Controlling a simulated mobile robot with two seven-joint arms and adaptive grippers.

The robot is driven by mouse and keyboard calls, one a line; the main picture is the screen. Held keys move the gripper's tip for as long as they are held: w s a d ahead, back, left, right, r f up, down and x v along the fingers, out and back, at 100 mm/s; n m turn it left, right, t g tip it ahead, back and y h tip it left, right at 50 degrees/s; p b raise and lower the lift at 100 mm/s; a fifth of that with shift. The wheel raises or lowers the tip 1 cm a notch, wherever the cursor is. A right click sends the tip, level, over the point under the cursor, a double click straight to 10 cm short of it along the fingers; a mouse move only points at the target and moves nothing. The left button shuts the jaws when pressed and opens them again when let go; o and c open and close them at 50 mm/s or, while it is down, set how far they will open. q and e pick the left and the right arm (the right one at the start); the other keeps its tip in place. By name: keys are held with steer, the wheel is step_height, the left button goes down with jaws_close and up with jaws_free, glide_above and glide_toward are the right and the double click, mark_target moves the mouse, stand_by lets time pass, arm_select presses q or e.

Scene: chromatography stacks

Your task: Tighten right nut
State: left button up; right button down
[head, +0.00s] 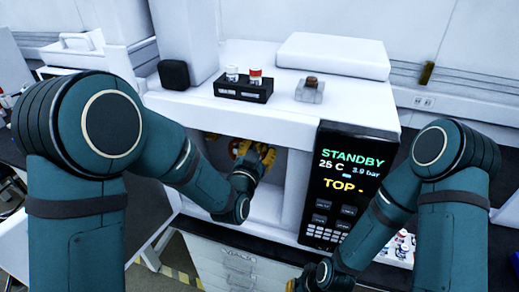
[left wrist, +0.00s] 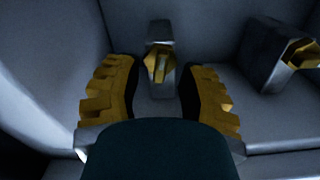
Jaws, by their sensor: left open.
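My left gripper (head: 256,156) reaches into the open bay of the white instrument in the head view. In the left wrist view its yellow jaws (left wrist: 160,98) are spread apart with nothing between their tips. A brass nut (left wrist: 159,66) on a grey block sits just beyond the gap, roughly centred between the jaws and apart from them. A second brass nut (left wrist: 303,52) on another grey block is at the right edge. My right gripper (head: 294,285) shows only as a sliver at the bottom edge of the head view.
On the instrument's top stand a black rack (head: 243,90) with red-capped and white vials and a small clear block (head: 310,91). The bay's walls surround my left gripper closely.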

arm_select(q)
steer(key=shift+w+d, duration=0.1)
steer(key=shift+w, duration=0.2)
jaws_close()
